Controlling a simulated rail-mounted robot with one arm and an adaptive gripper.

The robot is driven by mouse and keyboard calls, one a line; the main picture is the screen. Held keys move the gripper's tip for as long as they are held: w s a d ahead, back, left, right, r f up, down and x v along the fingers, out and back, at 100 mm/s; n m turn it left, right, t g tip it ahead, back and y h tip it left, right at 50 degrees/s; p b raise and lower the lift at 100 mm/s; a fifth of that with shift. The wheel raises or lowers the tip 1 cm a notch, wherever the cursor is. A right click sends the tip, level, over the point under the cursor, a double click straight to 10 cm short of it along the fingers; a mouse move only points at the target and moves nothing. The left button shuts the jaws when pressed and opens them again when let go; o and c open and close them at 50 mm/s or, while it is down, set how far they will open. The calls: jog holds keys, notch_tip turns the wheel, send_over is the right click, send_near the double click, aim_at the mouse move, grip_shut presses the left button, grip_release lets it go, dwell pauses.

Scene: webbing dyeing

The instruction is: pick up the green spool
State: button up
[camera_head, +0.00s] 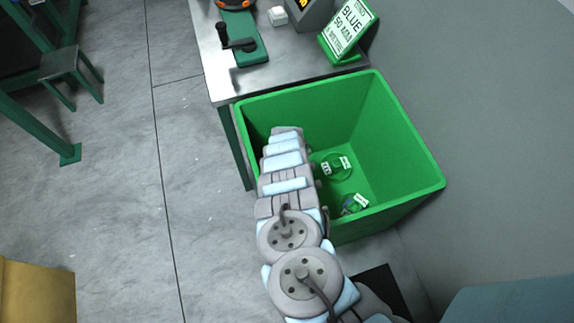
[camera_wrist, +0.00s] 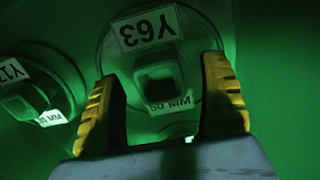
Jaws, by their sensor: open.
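Two labelled spools lie in the green bin (camera_head: 405,150). The farther spool (camera_head: 339,172) looks green in the head view. The nearer spool (camera_head: 352,203) looks darker and bluish, partly cut off by the bin's near wall. In the wrist view, a spool marked Y63 and 50 MM (camera_wrist: 112,68) faces me, with a square hub at its centre. My gripper (camera_wrist: 162,72) is open, its yellow fingers either side of the hub, apart from it. Green shade hides the spools' true colours there. My arm hides the gripper in the head view.
The bin's walls surround the gripper. A metal table (camera_head: 290,60) with a BLUE 50 MM sign (camera_head: 350,30) and a crank device (camera_head: 238,42) adjoins the bin.

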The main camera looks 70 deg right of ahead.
jog(key=c, duration=1.4)
jog(key=shift+o, duration=0.2)
